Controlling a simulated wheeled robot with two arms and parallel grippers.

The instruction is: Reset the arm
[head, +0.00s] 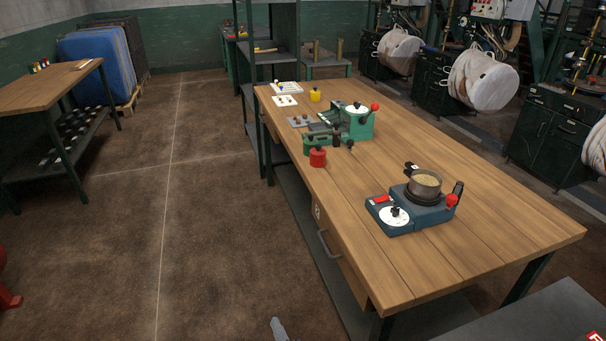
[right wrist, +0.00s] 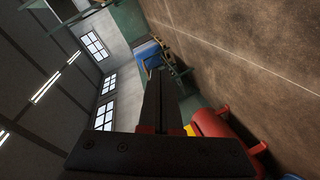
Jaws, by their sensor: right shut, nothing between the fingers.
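My right gripper (right wrist: 158,75) points away from its wrist camera. Its dark fingers are together with nothing between them, and it is clear of any surface. In the head view only a small grey tip (head: 278,328) shows at the bottom edge, over the floor and left of the long wooden table (head: 470,262). My left gripper is in neither view. The white bulk bags (head: 483,80) hang by machines at the back right, far from my gripper.
Another wooden table (head: 45,88) is at left. The brown floor (head: 120,230) between the tables is clear. A red cylinder (right wrist: 222,135) shows in the wrist view.

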